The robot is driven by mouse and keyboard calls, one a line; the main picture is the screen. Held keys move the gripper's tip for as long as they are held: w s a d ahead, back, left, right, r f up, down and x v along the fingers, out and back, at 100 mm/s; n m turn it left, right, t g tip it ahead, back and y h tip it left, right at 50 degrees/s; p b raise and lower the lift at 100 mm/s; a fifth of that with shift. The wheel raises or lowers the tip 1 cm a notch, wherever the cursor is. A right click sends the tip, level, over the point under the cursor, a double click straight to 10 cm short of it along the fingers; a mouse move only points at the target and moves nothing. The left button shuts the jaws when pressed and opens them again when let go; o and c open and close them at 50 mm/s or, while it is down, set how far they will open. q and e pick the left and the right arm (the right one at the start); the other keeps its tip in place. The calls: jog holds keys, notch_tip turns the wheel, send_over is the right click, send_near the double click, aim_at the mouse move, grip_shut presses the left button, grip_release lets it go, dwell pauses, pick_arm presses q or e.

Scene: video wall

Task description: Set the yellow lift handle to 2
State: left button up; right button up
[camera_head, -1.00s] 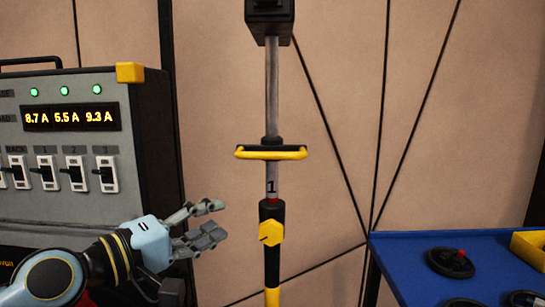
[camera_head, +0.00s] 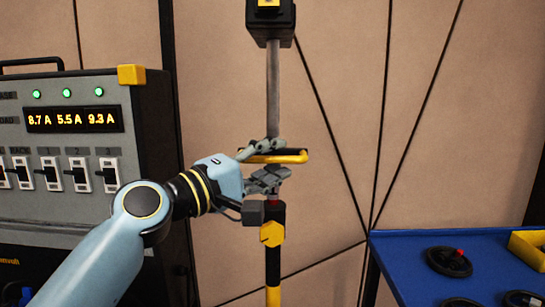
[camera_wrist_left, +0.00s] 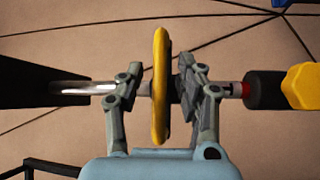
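The yellow lift handle (camera_head: 290,156) is a flat yellow and black bar across a grey vertical pole (camera_head: 273,90). My left gripper (camera_head: 266,164) is at the handle's left part, one finger above it and one below. In the left wrist view the yellow handle (camera_wrist_left: 160,85) stands between the two fingers of my left gripper (camera_wrist_left: 158,92), with a gap on the left side and the right finger close to it. The gripper looks open around the handle. The number on the pole is hidden behind the gripper. My right gripper is not in view.
A yellow knob (camera_head: 272,233) sits on the black and yellow lower post. A grey power box (camera_head: 70,170) with switches and lit readouts stands at the left. A blue table (camera_head: 400,250) with black wheels is at the right. The wall behind carries dark cables.

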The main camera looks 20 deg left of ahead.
aim_at(272, 66)
pick_arm(q)
grip_shut()
dwell(0.5)
jog(key=shift+r, duration=0.1)
notch_tip(272, 66, up, 15)
jog(key=p, duration=1.3)
grip_release()
